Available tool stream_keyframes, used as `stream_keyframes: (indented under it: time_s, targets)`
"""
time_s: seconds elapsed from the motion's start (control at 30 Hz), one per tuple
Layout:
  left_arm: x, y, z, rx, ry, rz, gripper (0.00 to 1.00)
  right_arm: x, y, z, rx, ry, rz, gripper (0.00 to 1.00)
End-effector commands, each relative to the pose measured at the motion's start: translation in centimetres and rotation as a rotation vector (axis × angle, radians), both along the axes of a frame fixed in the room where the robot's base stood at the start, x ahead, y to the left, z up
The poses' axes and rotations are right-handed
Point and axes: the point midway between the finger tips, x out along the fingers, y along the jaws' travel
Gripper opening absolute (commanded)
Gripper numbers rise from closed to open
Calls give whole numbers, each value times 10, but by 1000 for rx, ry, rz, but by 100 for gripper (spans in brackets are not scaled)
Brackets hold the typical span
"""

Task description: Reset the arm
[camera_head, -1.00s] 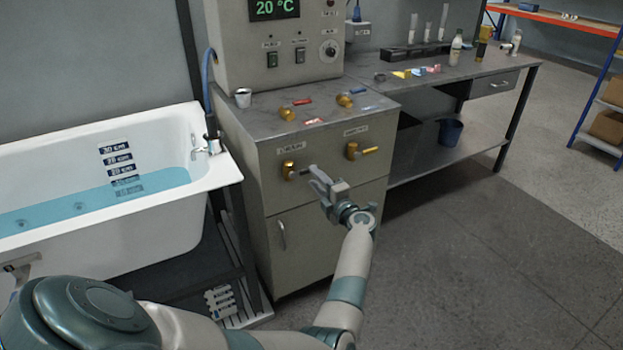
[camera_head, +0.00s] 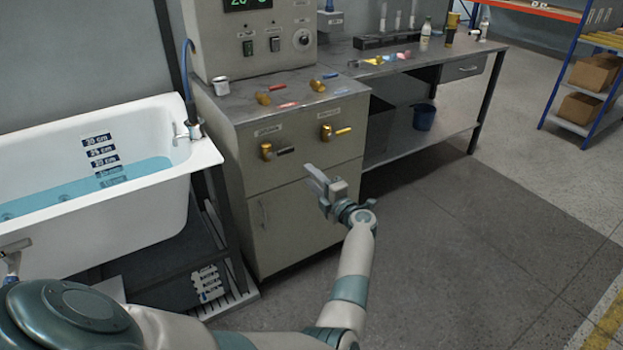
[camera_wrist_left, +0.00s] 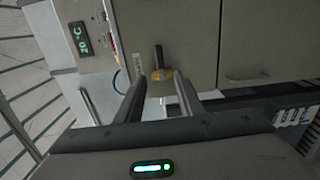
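My left gripper (camera_head: 322,184) is in front of the grey cabinet (camera_head: 290,215), below the two front valves, and looks clear of them. In the left wrist view its two fingers (camera_wrist_left: 163,88) stand apart with nothing held between them. A brass valve with a dark handle (camera_wrist_left: 158,65) shows beyond the fingers. In the head view the left front valve (camera_head: 266,151) has a dark handle and the right front valve (camera_head: 326,132) a yellow one. My right gripper is not in view.
A white bathtub (camera_head: 150,205) with blue water stands at left. A workbench (camera_head: 440,55) with small items is behind on the right, with a blue bucket (camera_head: 423,117) on its lower shelf. Open floor (camera_head: 450,240) lies at right.

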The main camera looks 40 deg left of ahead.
Motion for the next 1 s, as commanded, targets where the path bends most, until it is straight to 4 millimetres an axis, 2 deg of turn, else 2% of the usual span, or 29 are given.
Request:
stream_keyframes:
  time_s: [0.47,0.67,0.77,0.83,1.0]
  targets:
    - [0,-2,-2,25,17,-20,34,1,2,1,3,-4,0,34]
    - [3,-21,-15,174,125,-161,34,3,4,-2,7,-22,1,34]
    - [5,-46,-35,297,231,-299,34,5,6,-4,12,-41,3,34]
    - [2,-69,-58,393,328,-417,34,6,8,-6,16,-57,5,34]
    - [-23,-139,-136,593,580,-724,34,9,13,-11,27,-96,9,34]
